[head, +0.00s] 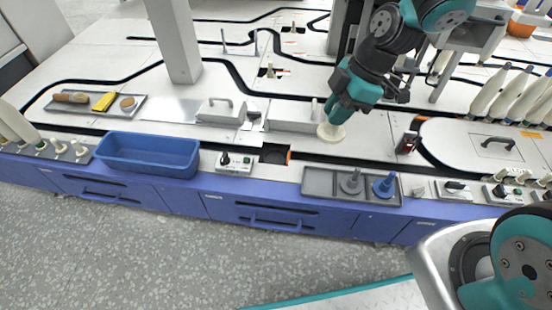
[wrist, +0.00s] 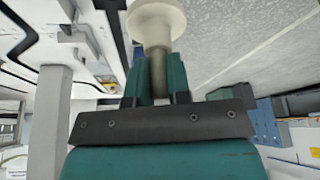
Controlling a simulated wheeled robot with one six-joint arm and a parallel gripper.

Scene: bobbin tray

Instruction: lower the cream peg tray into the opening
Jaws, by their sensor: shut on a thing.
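The cream peg tray (head: 330,133) is a round disc with a stem. My gripper (head: 337,117) is shut on its stem and holds it above the white worktop, disc downward. In the wrist view the cream disc (wrist: 157,18) and stem stand out beyond the green fingers of my gripper (wrist: 160,78). A dark opening (head: 273,156) with an orange-brown edge lies in the front track, left of and nearer the front than the held tray. The opening does not show clearly in the wrist view.
A grey tray (head: 318,184) at the front edge bears a grey peg tray (head: 351,184) and a blue one (head: 385,186). A control box (head: 235,162) and a blue bin (head: 148,152) stand left of the opening. A low white cover (head: 292,117) is beside my gripper.

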